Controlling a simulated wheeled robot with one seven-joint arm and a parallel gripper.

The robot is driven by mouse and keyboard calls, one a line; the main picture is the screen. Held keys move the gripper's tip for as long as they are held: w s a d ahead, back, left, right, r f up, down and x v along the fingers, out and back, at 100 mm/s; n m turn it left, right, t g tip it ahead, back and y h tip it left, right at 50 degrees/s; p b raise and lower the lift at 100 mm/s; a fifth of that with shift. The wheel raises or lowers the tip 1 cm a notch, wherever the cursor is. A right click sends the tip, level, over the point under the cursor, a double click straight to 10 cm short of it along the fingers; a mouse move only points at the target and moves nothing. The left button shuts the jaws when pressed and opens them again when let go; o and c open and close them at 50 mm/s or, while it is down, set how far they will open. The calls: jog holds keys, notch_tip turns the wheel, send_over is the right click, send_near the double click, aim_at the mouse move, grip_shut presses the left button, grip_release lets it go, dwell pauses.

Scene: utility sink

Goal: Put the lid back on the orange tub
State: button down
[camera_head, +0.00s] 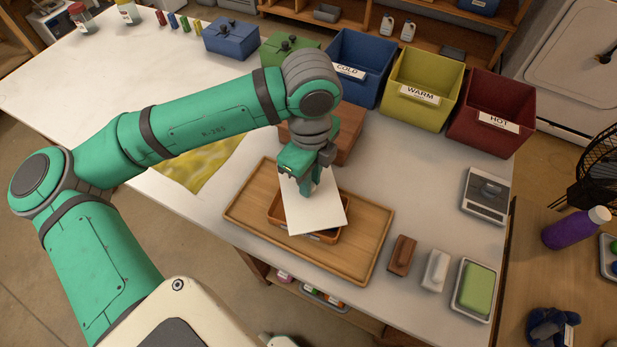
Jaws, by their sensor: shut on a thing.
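A flat white square lid (317,214) is under my gripper (309,186), which points down and is shut on it. The grip point itself is mostly hidden by the fingers. The orange tub (277,213) is beneath the lid; its left wall and part of its front edge show, and the lid covers most of the rest.
The tub stands on a wooden tray (371,222). A brown box (349,130) is close behind it. Blue (361,65), yellow (424,88) and red (492,110) bins line the back. A brown block (402,256), a white block (435,270) and a green sponge (476,289) lie at right.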

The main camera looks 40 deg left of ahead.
jog(key=shift+s+f, duration=0.15)
jog(key=shift+s+a+f, duration=0.1)
jog(key=shift+f, duration=2.95)
jog(key=shift+f, duration=0.15)
jog(key=c, duration=1)
grip_release()
jog(key=shift+r, duration=3.5)
